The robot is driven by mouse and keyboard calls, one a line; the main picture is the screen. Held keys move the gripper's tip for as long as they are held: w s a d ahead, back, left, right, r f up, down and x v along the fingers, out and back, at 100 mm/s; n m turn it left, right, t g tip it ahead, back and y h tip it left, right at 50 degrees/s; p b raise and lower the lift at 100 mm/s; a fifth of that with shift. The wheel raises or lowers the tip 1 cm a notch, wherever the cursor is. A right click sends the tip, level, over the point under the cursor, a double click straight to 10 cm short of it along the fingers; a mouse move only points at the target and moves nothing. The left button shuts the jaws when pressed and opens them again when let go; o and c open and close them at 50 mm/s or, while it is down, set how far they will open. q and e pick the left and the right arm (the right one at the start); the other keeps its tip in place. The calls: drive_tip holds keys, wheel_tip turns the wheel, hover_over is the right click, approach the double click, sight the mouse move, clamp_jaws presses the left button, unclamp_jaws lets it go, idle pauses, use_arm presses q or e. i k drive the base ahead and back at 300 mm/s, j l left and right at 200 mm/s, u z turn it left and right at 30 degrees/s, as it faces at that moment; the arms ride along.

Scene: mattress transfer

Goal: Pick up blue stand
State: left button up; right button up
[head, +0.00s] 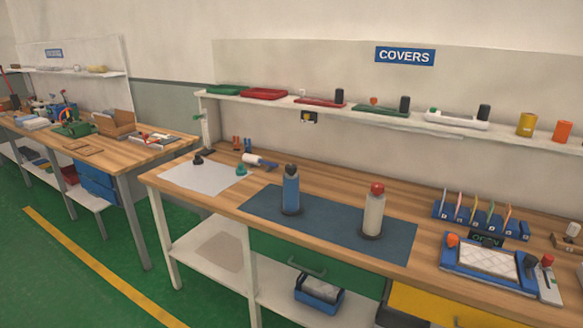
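A blue stand (449,213) is on the wooden workbench at the right in the head view. It is a long, low blue base holding several thin upright pieces with coloured edges. It stands behind a blue-framed device (455,262) that carries a white quilted pad (488,264). A small dark display reading "OPEN" (487,240) is between the stand and the pad and hides part of the stand's front. Neither of my grippers is in view.
A blue mat (330,230) left of the stand holds a blue bottle (290,192) and a white bottle with a red cap (374,212). An orange item (453,240) is on the device's corner. A shelf (400,122) with covers runs above the workbench (425,192).

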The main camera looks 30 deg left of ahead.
sight(290, 206)
drive_tip(key=i+j, duration=0.25)
drive_tip(key=j, duration=0.2)
drive_tip(key=i+j, duration=0.3)
drive_tip(key=j, duration=0.15)
drive_tip(key=i+j, duration=0.25)
drive_tip(key=j, duration=0.2)
drive_tip(key=i+j, duration=0.3)
drive_tip(key=j, duration=0.2)
drive_tip(key=i+j, duration=0.25)
drive_tip(key=j, duration=0.2)
drive_tip(key=i+j, duration=0.3)
drive_tip(key=j, duration=0.15)
drive_tip(key=k+l, duration=0.15)
drive_tip(key=k, duration=0.35)
drive_tip(key=i+j, duration=0.15)
drive_tip(key=i, duration=0.35)
